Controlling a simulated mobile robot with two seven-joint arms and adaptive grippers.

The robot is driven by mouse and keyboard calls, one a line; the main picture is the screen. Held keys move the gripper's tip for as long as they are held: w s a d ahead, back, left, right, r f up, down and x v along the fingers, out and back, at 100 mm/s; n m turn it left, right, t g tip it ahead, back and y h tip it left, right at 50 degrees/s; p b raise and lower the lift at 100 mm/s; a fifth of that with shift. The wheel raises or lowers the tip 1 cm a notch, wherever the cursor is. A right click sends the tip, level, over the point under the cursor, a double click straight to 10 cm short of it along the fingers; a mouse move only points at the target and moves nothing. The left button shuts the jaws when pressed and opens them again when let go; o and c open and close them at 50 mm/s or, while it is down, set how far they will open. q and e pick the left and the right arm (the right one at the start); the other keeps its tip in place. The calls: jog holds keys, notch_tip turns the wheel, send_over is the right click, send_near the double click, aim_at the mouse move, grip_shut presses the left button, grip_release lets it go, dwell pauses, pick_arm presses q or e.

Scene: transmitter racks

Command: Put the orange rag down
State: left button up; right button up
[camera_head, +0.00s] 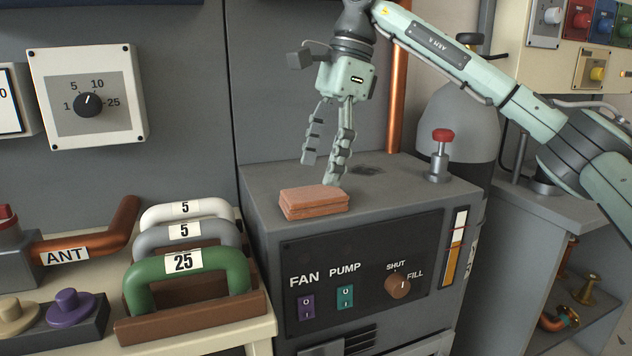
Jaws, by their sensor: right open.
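The orange rag (314,201), folded into a flat stack, lies on the top of the grey cabinet (258,187), near its front left edge. My right gripper (321,174) points down just above and behind the rag. Its fingers are apart and nothing is between them. Whether a fingertip touches the rag's rear edge I cannot tell. My left gripper is not in view.
A valve with a red knob (442,139) stands at the cabinet's back right. A vertical copper pipe (397,95) rises behind. Green (187,278), grey and white U-shaped handles stand on the bench at left. The cabinet top right of the rag is clear.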

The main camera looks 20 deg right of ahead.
aim_at(326, 190)
jog(key=shift+v, duration=1.7)
